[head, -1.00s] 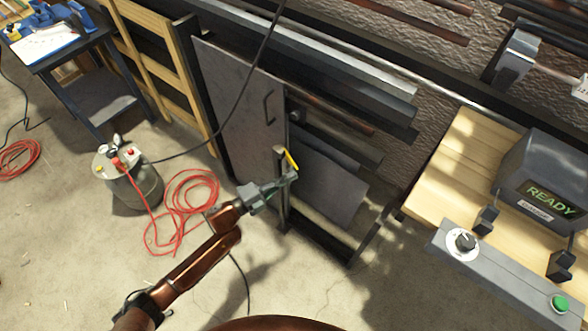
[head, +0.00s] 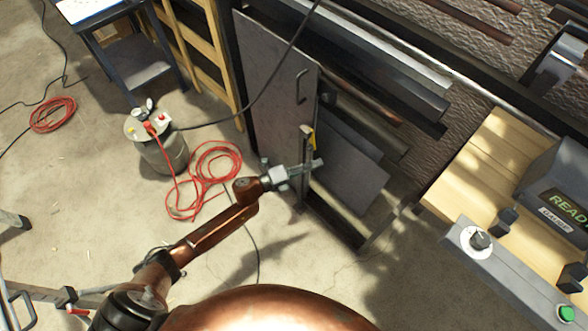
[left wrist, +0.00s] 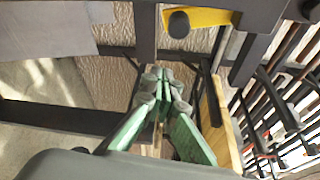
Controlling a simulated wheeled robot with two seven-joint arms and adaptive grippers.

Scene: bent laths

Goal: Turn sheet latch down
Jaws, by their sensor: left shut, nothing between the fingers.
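The latch is a small yellow piece (head: 312,140) at the top of a dark upright post (head: 305,170) beside the grey sheet panel (head: 275,85). In the head view it looks steep, close to upright. In the left wrist view, a yellow piece (left wrist: 210,17) with a dark round knob (left wrist: 178,24) shows at the top, above the fingers. My left gripper (head: 318,164) is just below the yellow piece, at the post; I cannot tell whether it touches. Its green fingers (left wrist: 163,78) are shut together and hold nothing. My right gripper is out of view.
A dark rack with a grey sheet (head: 350,170) and laths stands right of the post. A wooden bench (head: 480,165) and a control box (head: 520,275) are at the right. A tank (head: 160,150) with red hose (head: 215,165) and a dark cable are at the left.

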